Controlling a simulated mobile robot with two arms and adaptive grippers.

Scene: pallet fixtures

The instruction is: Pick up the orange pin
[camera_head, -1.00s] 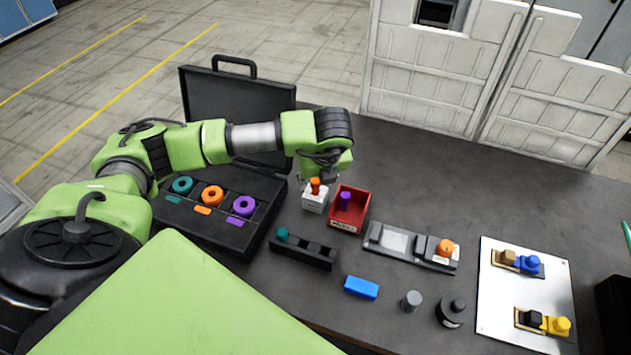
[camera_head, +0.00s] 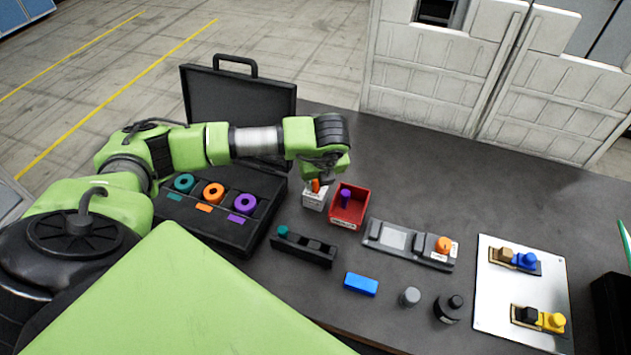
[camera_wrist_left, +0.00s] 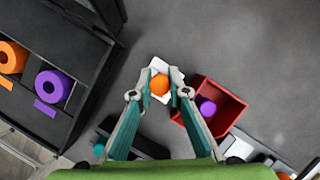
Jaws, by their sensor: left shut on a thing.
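The orange pin (camera_head: 316,186) stands in a small white box (camera_head: 313,201) near the middle of the table, left of the red bin. My left gripper (camera_head: 320,180) is above the white box, pointing down at the pin. In the left wrist view the round top of the orange pin (camera_wrist_left: 159,85) lies between the fingertips of my left gripper (camera_wrist_left: 160,88), which are shut on it. The white box (camera_wrist_left: 158,65) shows beneath the pin. Whether the pin is lifted off the box's floor I cannot tell. My right gripper is not in view.
A red bin (camera_head: 357,216) holding a purple pin (camera_head: 345,199) stands right beside the white box. An open black case (camera_head: 262,210) with several colored rings is to the left. A black holder (camera_head: 305,250) with a teal pin lies in front. The table behind is clear.

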